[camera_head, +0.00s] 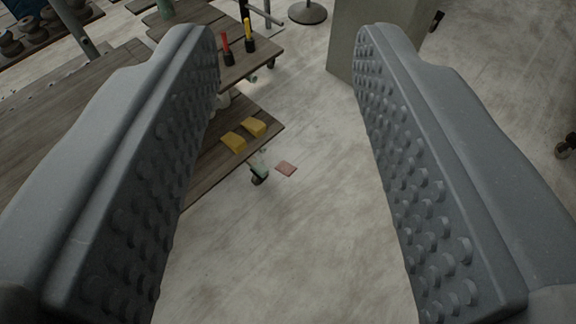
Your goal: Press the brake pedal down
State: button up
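My gripper (286,50) is open and empty, with its two grey, studded fingers wide apart on either side of the view. Between and beyond them, low at the corner of a wooden cart (205,165), is a caster (258,179) with a pale green part (259,162) above its dark wheel. A small flat reddish plate (286,168) shows just right of the caster, apart from my fingers. It may be the brake pedal, but I cannot tell for sure, nor whether it is raised or pressed.
Two yellow blocks (243,136) lie on the cart's lower shelf. Red- and yellow-handled tools (237,47) stand on the upper shelf. A grey-beige box-like block (378,45) stands behind the right finger. The concrete floor (300,250) in front is clear.

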aim_at(286, 168)
jog(key=i, duration=0.45)
jog(key=k, duration=0.6)
jog(key=z, duration=0.4)
jog(key=i, duration=1.9)
jog(key=u, duration=0.2)
